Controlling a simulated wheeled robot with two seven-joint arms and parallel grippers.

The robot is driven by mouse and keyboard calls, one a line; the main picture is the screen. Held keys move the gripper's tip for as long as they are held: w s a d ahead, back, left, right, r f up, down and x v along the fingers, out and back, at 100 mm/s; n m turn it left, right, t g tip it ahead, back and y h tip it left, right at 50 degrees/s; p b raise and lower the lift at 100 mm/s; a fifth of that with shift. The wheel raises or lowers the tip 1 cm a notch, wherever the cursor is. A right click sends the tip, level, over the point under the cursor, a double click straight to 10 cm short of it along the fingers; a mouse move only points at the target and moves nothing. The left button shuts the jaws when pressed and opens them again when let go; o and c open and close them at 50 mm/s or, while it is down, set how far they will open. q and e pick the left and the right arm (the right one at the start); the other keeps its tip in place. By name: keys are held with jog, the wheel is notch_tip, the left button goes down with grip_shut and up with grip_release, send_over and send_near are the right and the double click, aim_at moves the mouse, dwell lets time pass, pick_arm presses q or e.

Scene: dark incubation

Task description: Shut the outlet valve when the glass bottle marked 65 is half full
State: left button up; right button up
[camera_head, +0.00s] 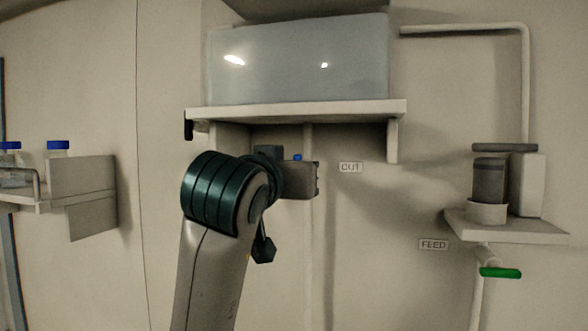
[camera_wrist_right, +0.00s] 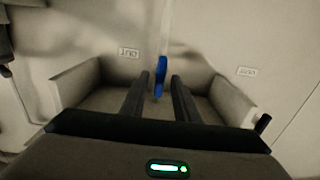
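The outlet valve's blue handle (camera_wrist_right: 161,72) stands upright in the right wrist view, near the OUT label (camera_wrist_right: 129,53). Only a small blue bit of it (camera_head: 297,157) shows in the head view, beside my right gripper (camera_head: 318,178). In the wrist view my right gripper (camera_wrist_right: 160,76) is open, with its two dark fingers on either side of the handle and gaps visible on both sides. My left gripper is not in view. Bottles with blue caps (camera_head: 58,146) stand on the left shelf, mostly hidden by a panel. No 65 mark or fill level is readable.
A translucent grey tank (camera_head: 297,60) sits on a wall shelf (camera_head: 300,112) above my gripper, with brackets (camera_wrist_right: 75,82) to both sides. At right, a FEED label (camera_head: 433,244) and green handle (camera_head: 500,272) are below another shelf (camera_head: 540,232). A grey panel (camera_head: 92,205) projects at left.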

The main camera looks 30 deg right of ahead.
grip_shut()
jog(key=m+b, duration=0.4)
jog(key=m, duration=0.2)
jog(key=m+b, duration=0.4)
jog(key=m, duration=0.2)
jog(key=m+b, duration=0.4)
jog(key=m, duration=0.1)
jog(key=shift+s+d+f+m, duration=0.25)
jog(key=shift+f+m, duration=0.1)
jog(key=shift+m, duration=0.05)
dwell(0.5)
